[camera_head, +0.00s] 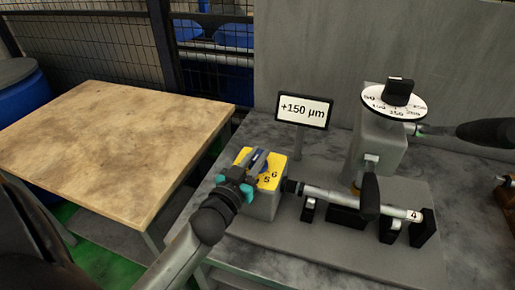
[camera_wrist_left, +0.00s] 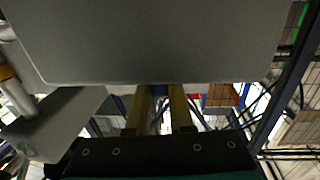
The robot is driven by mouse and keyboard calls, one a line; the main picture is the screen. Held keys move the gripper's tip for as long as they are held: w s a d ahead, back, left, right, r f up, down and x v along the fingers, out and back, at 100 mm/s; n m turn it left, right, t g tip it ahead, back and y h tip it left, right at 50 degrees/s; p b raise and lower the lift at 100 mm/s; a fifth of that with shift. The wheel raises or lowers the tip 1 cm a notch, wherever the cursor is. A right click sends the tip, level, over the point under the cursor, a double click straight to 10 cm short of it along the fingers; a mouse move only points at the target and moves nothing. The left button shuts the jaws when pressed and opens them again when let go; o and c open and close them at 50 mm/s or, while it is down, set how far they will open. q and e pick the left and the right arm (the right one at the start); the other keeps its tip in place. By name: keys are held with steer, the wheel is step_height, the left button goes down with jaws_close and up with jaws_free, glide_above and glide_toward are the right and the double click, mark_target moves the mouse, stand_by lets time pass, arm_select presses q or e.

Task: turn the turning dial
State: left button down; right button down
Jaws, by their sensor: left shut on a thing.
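A yellow-faced dial (camera_head: 272,178) marked with 5 and 6 sits on a grey block at the front left of the machine. My left gripper (camera_head: 257,163) is over this yellow face and shut on a small blue knob there, which the fingers mostly hide. In the left wrist view the two fingers (camera_wrist_left: 162,108) stand slightly apart, and a large grey surface fills the top. A white round dial (camera_head: 378,98) with a black knob (camera_head: 398,91) and printed numbers tops a grey column, apart from my gripper.
A display (camera_head: 303,110) reads +150 µm behind the yellow dial. A shaft (camera_head: 345,199) with black supports lies to its right, with a black upright handle (camera_head: 370,196) beside it. A bare table (camera_head: 115,140) stands left.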

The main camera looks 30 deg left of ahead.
arm_select(q)
steer(key=shift+r+m+h+p, duration=0.15)
steer(key=shift+m+h+p, duration=0.45)
steer(key=shift+h, duration=0.6)
steer(key=c, duration=0.8)
jaws_free()
steer(key=s, duration=1.5)
steer(key=shift+a+p, duration=0.2)
steer(key=shift+p, duration=0.25)
